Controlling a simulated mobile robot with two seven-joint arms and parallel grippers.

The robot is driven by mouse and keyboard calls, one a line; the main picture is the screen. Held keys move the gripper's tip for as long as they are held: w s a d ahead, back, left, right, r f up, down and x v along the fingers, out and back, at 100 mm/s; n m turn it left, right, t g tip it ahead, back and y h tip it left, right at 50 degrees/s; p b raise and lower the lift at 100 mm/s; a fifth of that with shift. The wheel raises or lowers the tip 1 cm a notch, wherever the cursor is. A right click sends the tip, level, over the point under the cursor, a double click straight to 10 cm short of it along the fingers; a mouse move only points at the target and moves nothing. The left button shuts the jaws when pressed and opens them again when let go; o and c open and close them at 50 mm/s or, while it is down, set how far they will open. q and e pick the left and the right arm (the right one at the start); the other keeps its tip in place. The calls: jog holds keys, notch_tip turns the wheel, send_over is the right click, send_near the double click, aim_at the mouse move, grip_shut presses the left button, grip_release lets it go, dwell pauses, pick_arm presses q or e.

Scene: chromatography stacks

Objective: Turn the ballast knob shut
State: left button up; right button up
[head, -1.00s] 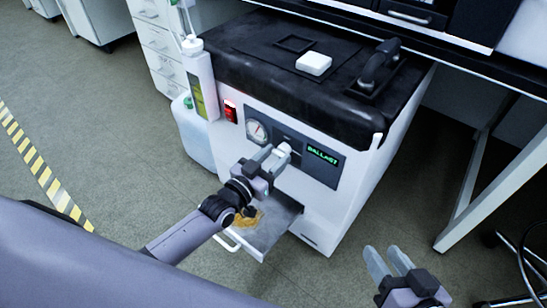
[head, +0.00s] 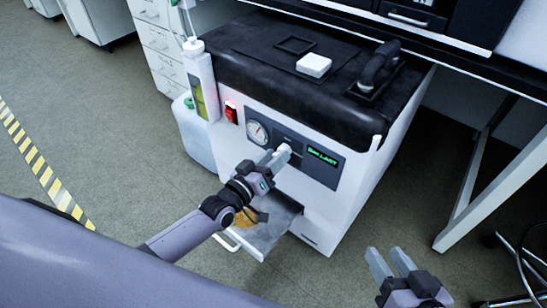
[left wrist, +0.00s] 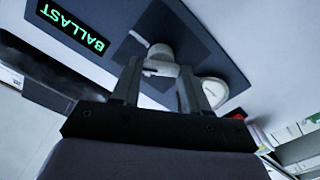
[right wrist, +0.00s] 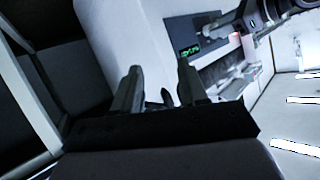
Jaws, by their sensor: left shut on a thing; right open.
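The ballast knob (left wrist: 160,62) is a pale knob on the dark front panel (left wrist: 195,45) of the white pump cabinet. In the left wrist view it sits between the fingers of my left gripper (left wrist: 161,85), which is shut on it. In the head view my left gripper (head: 275,160) covers most of the knob (head: 284,149). A green lit BALLAST display (head: 322,156) is right of the knob, and a round gauge (head: 257,132) is left of it. My right gripper (head: 391,265) is open and empty, low at the right; its fingers also show in the right wrist view (right wrist: 160,88).
A red lit switch (head: 231,111) is on the cabinet's left front. A pulled-out tray (head: 266,237) with a yellowish patch is below my left gripper. A white block (head: 314,65) and a black handle (head: 377,66) are on top. A white table leg (head: 480,180) stands at right.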

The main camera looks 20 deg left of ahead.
pick_arm(q)
jog(key=shift+a+f+n+b, duration=0.15)
jog(key=shift+n+b, duration=0.5)
jog(key=shift+n, duration=2.25)
jog(key=shift+d+f+n+b, duration=0.15)
jog(key=shift+n+b, duration=0.5)
jog(key=shift+n, duration=2.25)
pick_arm(e)
jog(key=shift+w+a+f+y, duration=0.1)
jog(key=shift+a+f+y, duration=0.05)
jog(key=shift+a+y, duration=0.3)
jog(key=shift+w+a+f+y, duration=0.1)
jog(key=shift+a+y, duration=0.15)
jog(key=shift+a, duration=0.3)
pick_arm(q)
jog(key=shift+a, duration=0.1)
pick_arm(e)
jog(key=shift+w+a, duration=0.1)
pick_arm(q)
jog(key=o, duration=1.1)
jog(key=shift+c, duration=0.2)
jog(key=shift+r, duration=0.1)
jog(key=p+v, duration=0.1)
jog(key=v, duration=0.6)
jog(key=shift+p, duration=0.4)
pick_arm(e)
jog(key=shift+s+d+h, duration=0.3)
jog(key=shift+d+h, duration=0.3)
jog(key=shift+d, duration=0.25)
